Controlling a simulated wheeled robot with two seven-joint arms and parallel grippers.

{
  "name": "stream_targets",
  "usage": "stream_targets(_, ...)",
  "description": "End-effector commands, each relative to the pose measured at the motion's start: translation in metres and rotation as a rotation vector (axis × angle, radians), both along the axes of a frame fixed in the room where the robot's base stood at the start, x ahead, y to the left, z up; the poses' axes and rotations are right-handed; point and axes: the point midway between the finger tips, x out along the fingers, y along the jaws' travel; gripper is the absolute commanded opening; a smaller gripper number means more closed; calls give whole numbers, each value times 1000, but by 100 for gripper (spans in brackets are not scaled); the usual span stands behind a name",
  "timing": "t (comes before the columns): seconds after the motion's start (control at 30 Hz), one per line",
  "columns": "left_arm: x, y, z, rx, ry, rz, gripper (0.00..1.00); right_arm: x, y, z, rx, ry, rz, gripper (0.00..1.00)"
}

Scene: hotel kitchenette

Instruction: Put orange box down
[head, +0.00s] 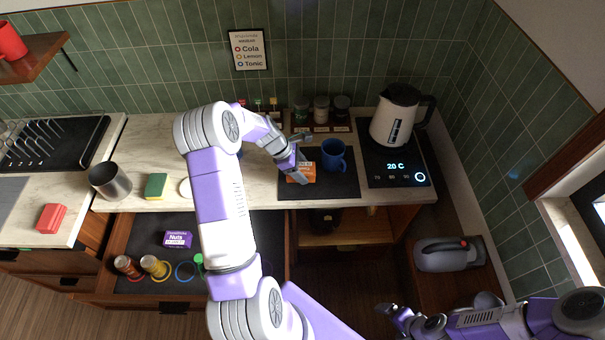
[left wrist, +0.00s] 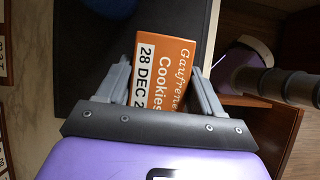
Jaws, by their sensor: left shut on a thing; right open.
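The orange box (head: 302,172) is at the front left part of the dark mat (head: 340,186) on the counter. In the left wrist view the orange box (left wrist: 162,72) shows white and dark print reading "Cookies" and "28 DEC". My left gripper (head: 296,165) is shut on it, with one finger on each side in the left wrist view (left wrist: 160,85). Whether the box's underside touches the mat cannot be told. My right gripper (head: 388,312) is low at the right, away from the counter, and holds nothing visible.
A blue mug (head: 334,155) stands on the mat close right of the box. A kettle (head: 397,115) stands on its base further right. Jars (head: 321,109) stand behind. An open drawer (head: 150,222) with a purple Nuts box (head: 177,239) is below left.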

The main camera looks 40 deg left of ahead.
Motion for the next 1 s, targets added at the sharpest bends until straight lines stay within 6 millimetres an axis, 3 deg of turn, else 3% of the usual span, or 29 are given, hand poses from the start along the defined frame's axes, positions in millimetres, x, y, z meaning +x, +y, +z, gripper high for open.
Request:
stream_targets(0.2, 0, 0, -30, -2, 1, 1, 32, 0, 0, -1, 0, -1, 0, 98)
stream_targets(0.57, 0, 0, -35, 0, 0, 0, 32, 0, 0, -3, 0, -1, 0, 98)
stream_targets(0.6, 0, 0, -36, -1, 1, 0, 68, 0, 0, -4, 0, -1, 0, 98)
stream_targets(0.7, 0, 0, -35, -1, 1, 0, 83, 0, 0, -3, 0, -1, 0, 98)
stream_targets(0.77, 0, 0, -35, -1, 1, 0, 92, 0, 0, -3, 0, -1, 0, 98)
stream_targets(1.0, 0, 0, -35, -1, 1, 0, 92, 0, 0, -3, 0, -1, 0, 98)
